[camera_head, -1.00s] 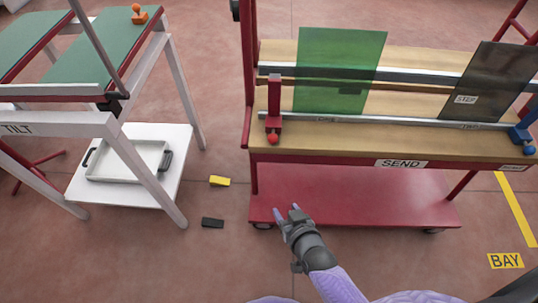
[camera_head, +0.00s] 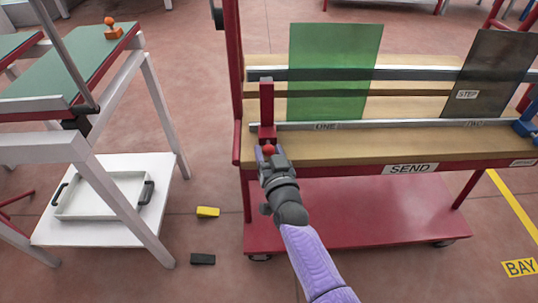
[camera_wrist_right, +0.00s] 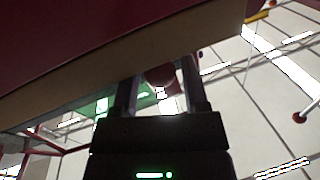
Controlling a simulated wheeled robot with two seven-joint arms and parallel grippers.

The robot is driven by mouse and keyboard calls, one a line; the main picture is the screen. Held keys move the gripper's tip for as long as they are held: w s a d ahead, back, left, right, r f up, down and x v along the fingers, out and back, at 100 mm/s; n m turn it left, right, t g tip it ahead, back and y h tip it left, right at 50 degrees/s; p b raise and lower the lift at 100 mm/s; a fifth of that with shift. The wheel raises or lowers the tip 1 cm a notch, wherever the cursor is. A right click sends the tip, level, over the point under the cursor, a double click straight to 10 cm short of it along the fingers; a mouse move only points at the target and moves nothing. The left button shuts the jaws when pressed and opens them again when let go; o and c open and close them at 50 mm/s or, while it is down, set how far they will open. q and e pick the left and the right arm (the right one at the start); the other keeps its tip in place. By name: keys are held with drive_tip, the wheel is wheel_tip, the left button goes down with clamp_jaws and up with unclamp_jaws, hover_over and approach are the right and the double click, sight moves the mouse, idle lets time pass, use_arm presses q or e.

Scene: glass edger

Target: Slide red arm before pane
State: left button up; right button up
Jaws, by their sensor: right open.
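The red arm (camera_head: 267,105) stands upright at the left end of the front metal rail on the wooden cart top. Its round red knob (camera_head: 268,149) faces me. The green pane (camera_head: 333,75) stands upright just to the right of the red arm, with a small gap between them. My right gripper (camera_head: 268,154) is open at the knob. In the right wrist view the knob (camera_wrist_right: 161,75) sits between the two open fingers; whether they touch it I cannot tell. My left gripper is not in view.
A dark pane (camera_head: 492,80) marked STEP and a blue arm (camera_head: 526,123) stand at the rail's right end. The red lower shelf (camera_head: 370,212) is bare. A tilt table (camera_head: 75,75) stands left, with a white tray (camera_head: 105,195) below. Yellow and black blocks lie on the floor.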

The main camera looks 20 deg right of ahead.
clamp_jaws()
idle(1.0)
drive_tip(key=shift+f, duration=0.1)
idle(0.3)
